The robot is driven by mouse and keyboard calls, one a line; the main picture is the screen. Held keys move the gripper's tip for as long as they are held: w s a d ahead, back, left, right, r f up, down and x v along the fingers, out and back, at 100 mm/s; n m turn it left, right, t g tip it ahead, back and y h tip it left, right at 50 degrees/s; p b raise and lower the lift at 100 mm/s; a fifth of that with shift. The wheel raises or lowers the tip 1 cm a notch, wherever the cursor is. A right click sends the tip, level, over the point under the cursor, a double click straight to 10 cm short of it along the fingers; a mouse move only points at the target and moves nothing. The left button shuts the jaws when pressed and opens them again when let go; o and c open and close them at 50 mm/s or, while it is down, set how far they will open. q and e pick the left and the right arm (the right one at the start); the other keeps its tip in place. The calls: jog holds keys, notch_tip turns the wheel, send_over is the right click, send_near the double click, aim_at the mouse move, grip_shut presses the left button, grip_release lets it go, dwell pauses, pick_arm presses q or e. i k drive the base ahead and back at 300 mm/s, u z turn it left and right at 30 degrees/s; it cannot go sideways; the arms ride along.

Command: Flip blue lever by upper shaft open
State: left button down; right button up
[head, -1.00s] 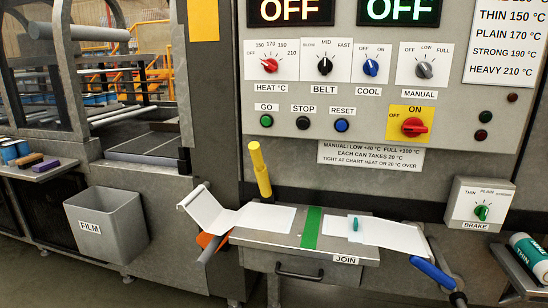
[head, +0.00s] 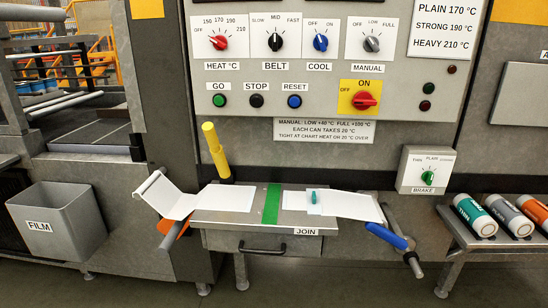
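The blue lever (head: 386,236) is at the right end of the join table in the head view. Its blue grip slants down to the right from beside the white film, near a grey metal shaft (head: 393,217). The shaft runs down to a dark end at the lower right. How the lever joins the shaft is hard to make out. Neither of my grippers shows, and nothing touches the lever.
The join table (head: 262,220) holds white film sheets and a green strip. A yellow lever (head: 216,150) stands behind it. An orange handle (head: 172,234) is at its left. Several cans (head: 507,213) lie on a right-hand shelf (head: 500,242). Floor in front is clear.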

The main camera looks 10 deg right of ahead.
aim_at(376, 228)
jog(key=u, duration=0.05)
jog(key=i, duration=1)
jog(key=z, duration=0.65)
